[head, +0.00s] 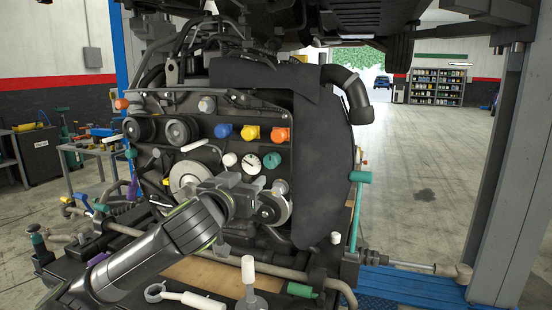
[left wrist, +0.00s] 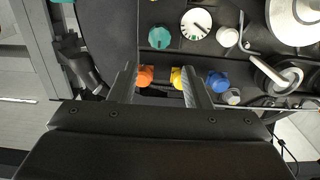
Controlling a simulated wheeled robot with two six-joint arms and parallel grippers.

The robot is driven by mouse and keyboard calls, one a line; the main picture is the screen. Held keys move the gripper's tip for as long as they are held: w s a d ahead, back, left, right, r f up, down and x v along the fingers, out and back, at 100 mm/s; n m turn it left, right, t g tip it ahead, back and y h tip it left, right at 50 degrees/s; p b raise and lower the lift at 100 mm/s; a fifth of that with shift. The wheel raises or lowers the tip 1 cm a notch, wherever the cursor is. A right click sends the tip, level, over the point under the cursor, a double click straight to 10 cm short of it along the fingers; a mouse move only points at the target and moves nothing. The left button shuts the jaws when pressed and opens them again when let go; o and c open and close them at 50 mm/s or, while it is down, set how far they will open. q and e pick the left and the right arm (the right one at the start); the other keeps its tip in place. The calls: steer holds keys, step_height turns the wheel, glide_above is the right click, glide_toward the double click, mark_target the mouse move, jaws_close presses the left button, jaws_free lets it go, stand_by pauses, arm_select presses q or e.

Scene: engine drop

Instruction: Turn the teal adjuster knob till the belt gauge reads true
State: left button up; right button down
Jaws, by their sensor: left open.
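The teal adjuster knob (head: 271,160) sits on the engine front, right beside the white round belt gauge (head: 251,164). In the left wrist view, which is turned upside down, the knob (left wrist: 160,37) is left of the gauge (left wrist: 196,24). The gauge's dark needle points up-left in the head view; its marks are too small to read. My left gripper (head: 236,184) is in front of the engine, just below the gauge and knob in the head view. In the left wrist view its jaws (left wrist: 159,72) are open and empty, apart from the knob. My right gripper is not seen.
Blue (head: 222,131), yellow (head: 250,133) and orange (head: 281,134) caps form a row above the gauge. Pulleys (head: 181,131) and a dark curved cover (head: 323,150) flank it. A post (head: 510,150) stands at right, with open floor behind.

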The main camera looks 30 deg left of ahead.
mark_target(270, 161)
arm_select(q)
steer(key=p+x, duration=0.1)
steer(key=x, duration=0.4)
steer(key=p+x, duration=0.2)
steer(key=x, duration=0.3)
steer(key=shift+w+r, duration=0.15)
steer(key=shift+r, duration=0.05)
steer(key=p+x, duration=0.1)
steer(key=x, duration=0.3)
steer(key=shift+w+p, duration=0.25)
steer(key=shift+p, duration=0.1)
steer(key=shift+w+a, duration=0.15)
steer(key=shift+w, duration=0.4)
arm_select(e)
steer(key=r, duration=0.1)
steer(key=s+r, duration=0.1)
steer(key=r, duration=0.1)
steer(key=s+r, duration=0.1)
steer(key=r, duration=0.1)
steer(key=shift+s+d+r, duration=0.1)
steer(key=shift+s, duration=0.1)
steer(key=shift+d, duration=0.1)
arm_select(q)
steer(key=c, duration=0.7)
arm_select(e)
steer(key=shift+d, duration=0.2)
